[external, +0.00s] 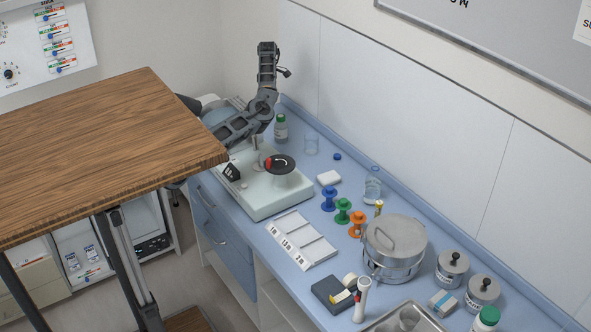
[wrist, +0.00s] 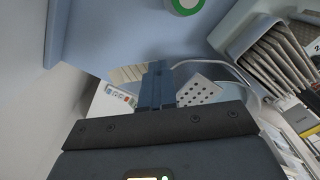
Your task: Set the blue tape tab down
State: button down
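My gripper (wrist: 157,84) shows in the wrist view with its two narrow dark-blue fingers pressed close together. I cannot make out a separate blue tape tab between them; anything thin there is hidden or too small to tell. In the external view my arm rises over the far left end of the counter, and its fingertips are too small to read. A blue spool (external: 329,197) stands upright on the counter beside a green spool (external: 343,209) and an orange spool (external: 358,223). No loose blue tab is clearly visible.
The pale machine with a black dial (external: 280,163) stands below my arm. A green-capped bottle (external: 281,128), a glass beaker (external: 312,144) and a small blue cap (external: 337,156) are behind it. A white labelled tray (external: 297,240) and a steel pot (external: 394,243) crowd the counter. A wooden tabletop (external: 100,150) is at left.

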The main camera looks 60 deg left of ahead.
send_over(268, 132)
notch_tip(268, 132, down, 12)
jog(key=shift+d+r, duration=0.1)
jog(key=shift+r, duration=0.1)
jog(key=shift+f, duration=2.1)
jog(key=c, duration=1.8)
grip_release()
jog(key=shift+f, duration=0.1)
jog(key=shift+c, duration=0.2)
jog(key=o, duration=0.4)
notch_tip(268, 132, up, 12)
jog(key=shift+r, duration=0.15)
